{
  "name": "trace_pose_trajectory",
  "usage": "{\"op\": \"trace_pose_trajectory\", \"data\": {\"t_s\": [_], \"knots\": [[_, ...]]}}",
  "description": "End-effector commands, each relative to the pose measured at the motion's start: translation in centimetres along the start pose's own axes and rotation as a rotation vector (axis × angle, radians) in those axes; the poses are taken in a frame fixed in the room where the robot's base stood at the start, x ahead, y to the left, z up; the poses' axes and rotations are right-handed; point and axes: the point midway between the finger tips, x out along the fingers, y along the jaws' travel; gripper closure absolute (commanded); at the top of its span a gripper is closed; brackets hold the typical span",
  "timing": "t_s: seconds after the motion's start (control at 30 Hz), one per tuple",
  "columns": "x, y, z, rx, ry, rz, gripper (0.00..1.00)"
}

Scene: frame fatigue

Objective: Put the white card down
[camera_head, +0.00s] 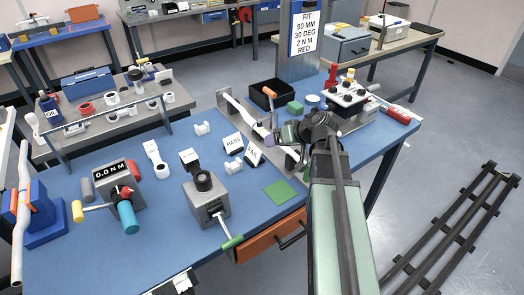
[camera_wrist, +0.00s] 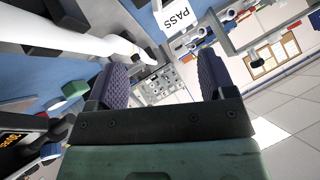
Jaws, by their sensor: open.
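My gripper (camera_head: 291,142) is over the right part of the bench, near a long white-and-metal piece. In the wrist view the purple-padded fingers (camera_wrist: 163,78) are apart with nothing visible held between them. Part of the gripper is hidden by my arm in the head view.
The workbench (camera_head: 95,228) holds a torque readout (camera_head: 110,172), a grey block with a green-handled lever (camera_head: 207,200), a green mat (camera_head: 280,192) and a black bin (camera_head: 267,100). A sign post (camera_head: 305,35) stands behind. Clear blue surface lies at the front left.

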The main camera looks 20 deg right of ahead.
Motion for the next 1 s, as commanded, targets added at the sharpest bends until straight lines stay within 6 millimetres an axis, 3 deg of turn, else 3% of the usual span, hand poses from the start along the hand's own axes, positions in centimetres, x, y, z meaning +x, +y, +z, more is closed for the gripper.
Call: {"op": "trace_pose_trajectory", "data": {"t_s": [0.03, 0.13, 0.37, 0.47, 0.53, 0.57, 0.63, 0.73, 0.8, 0.9, 1.0], "knots": [[0.0, 0.0, 0.0, 0.000, 0.000, 0.000, 0.16], [0.0, 0.0, 0.0, 0.000, 0.000, 0.000, 0.01], [0.1, -0.3, -0.2, -0.003, -0.002, -0.004, 0.00], [0.7, -2.7, -1.5, -0.032, -0.020, -0.032, 0.00], [2.3, -4.9, -3.6, -0.085, -0.069, -0.045, 0.00], [3.3, -5.8, -4.5, -0.146, -0.118, -0.042, 0.00], [6.0, -7.4, -6.3, -0.440, -0.291, -0.029, 0.00], [8.1, -7.4, -6.8, -0.885, -0.535, -0.048, 0.00], [8.5, -6.4, -7.0, -1.158, -0.697, -0.093, 0.00], [7.9, -4.1, -6.6, -1.435, -0.875, -0.186, 0.00], [7.0, -3.6, -5.9, -1.583, -0.941, -0.275, 0.00]]}}
